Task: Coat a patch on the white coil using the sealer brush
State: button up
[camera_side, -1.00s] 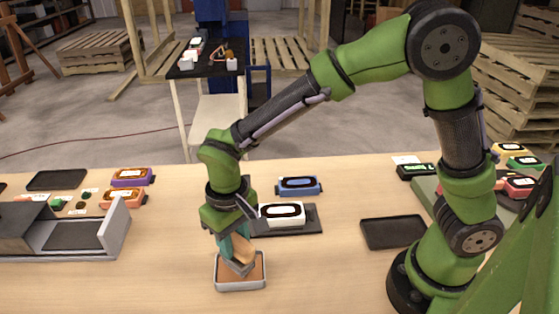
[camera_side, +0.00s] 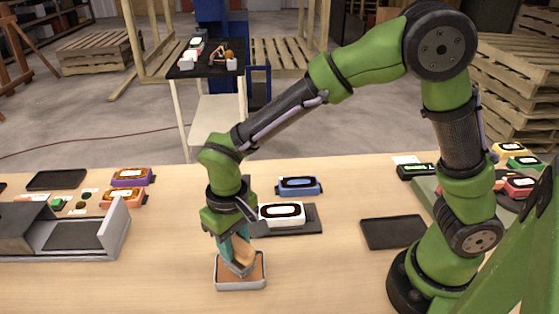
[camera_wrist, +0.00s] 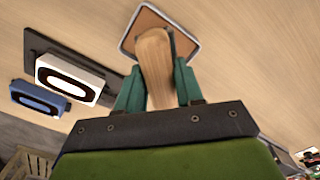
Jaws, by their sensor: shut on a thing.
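The white coil (camera_side: 284,221), a white block with a dark oval ring on top, lies on a dark pad (camera_side: 312,225) at mid-table; it also shows in the wrist view (camera_wrist: 70,78). My gripper (camera_side: 237,252), with teal fingers, is left of and nearer than the coil in the side view. It is shut on the wooden handle of the sealer brush (camera_wrist: 153,62). The brush points down at a shallow metal-rimmed tray (camera_side: 240,286) with a brown inside. The bristles are hidden, so I cannot tell whether they touch the tray.
A blue coil (camera_side: 298,187) lies just behind the white one. A black empty tray (camera_side: 392,233) is to the right. A grey conveyor fixture (camera_side: 110,235) stands at left, with purple (camera_side: 131,178) and orange (camera_side: 122,198) coils behind it. The table front between tray and black tray is clear.

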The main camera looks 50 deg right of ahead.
jog(key=shift+f, duration=0.55)
dwell(1.1)
jog(key=shift+r, duration=0.1)
jog(key=shift+r, duration=3.5)
